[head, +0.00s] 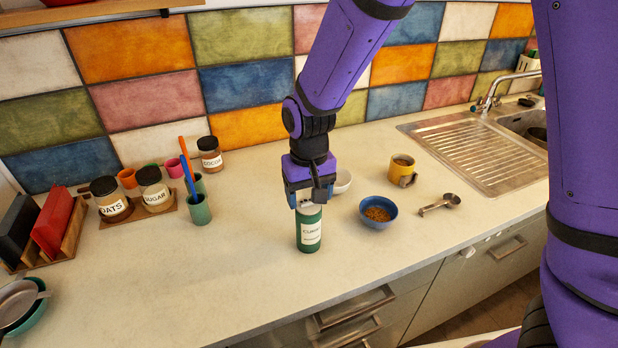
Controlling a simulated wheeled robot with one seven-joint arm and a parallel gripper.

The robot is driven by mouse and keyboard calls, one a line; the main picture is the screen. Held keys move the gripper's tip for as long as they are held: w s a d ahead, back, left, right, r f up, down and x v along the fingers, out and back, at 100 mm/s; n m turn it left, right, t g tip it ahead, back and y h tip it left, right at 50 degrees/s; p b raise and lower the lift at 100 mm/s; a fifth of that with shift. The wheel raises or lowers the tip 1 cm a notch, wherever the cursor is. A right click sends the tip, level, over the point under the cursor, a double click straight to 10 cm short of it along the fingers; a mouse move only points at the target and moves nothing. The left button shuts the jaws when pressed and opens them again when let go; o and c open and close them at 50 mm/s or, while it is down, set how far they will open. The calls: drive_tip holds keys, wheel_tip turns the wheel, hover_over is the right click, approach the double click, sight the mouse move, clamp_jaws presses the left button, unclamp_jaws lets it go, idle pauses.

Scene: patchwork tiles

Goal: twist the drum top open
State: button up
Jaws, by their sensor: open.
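The drum (309,234) is a small green cylinder with a white label. It stands upright on the counter, near the middle of the head view. Its pale top (308,205) is mostly hidden by my gripper. My gripper (311,200) points down from above, with its fingertips at the level of the drum's top. It is open, and its fingers appear to be on either side of the top. I cannot tell whether they touch it.
A blue bowl (378,212) with brown contents and a metal scoop (440,204) lie to the right. A white bowl (342,181) and a yellow mug (401,168) stand behind. A green cup (199,210) and labelled jars stand left. The counter (200,285) in front left is clear.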

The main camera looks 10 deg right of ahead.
drive_tip(key=shift+f, duration=0.55)
drive_tip(key=c, duration=1)
drive_tip(key=shift+n, duration=1.5)
